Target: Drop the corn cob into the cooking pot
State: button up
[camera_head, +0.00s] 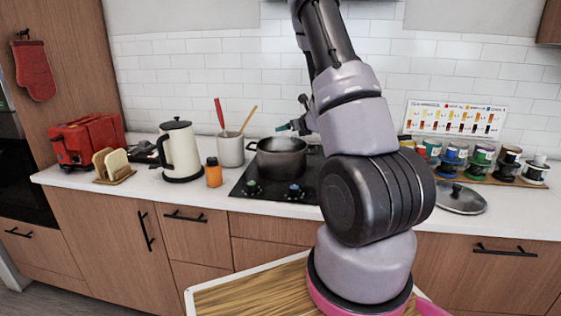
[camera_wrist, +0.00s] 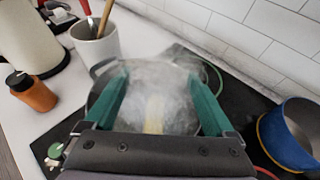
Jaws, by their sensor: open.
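The cooking pot (camera_head: 281,160) is a dark pot with side handles on the black cooktop. In the wrist view the pot (camera_wrist: 98,90) lies below my gripper, with whitish steam over its inside. A pale yellow, elongated thing, which looks like the corn cob (camera_wrist: 154,114), shows between my fingers, blurred by the steam; it appears to lie down inside the pot. My gripper (camera_wrist: 156,88) has two green fingers spread wide apart, with nothing held between them. In the head view my gripper (camera_head: 296,124) is just above the pot, partly hidden by my arm.
A utensil crock (camera_head: 230,149), an orange bottle (camera_head: 213,172) and a kettle (camera_head: 180,151) stand left of the pot. A blue pan (camera_wrist: 290,133) is to its right in the wrist view. A glass lid (camera_head: 461,198) lies on the right counter.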

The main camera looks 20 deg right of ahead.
jog(key=v, duration=0.8)
jog(key=shift+s, duration=0.15)
jog(key=shift+r, duration=0.1)
jog(key=s+a+r+n+g+y, duration=0.25)
jog(key=s+a+r+n, duration=0.2)
jog(key=a, duration=0.25)
jog(key=s+a+r+n+g+y, duration=0.2)
jog(key=s+a+r+n+y, duration=0.1)
jog(key=a+r+n, duration=0.3)
jog(key=s+a+r+n+g+y, duration=0.2)
jog(key=s+a+r+n+y, duration=0.15)
jog(key=a+n, duration=0.4)
jog(key=s+r+n+h, duration=0.2)
jog(key=s+n+h, duration=0.2)
jog(key=s+n, duration=0.2)
jog(key=s+d+r+n+h, duration=0.1)
jog(key=s+r+n+h, duration=0.2)
jog(key=s+n, duration=0.3)
jog(key=shift+s+r+n+h, duration=0.35)
jog(key=shift+s+h, duration=0.35)
jog(key=shift+s, duration=1.2)
jog(key=shift+d, duration=0.1)
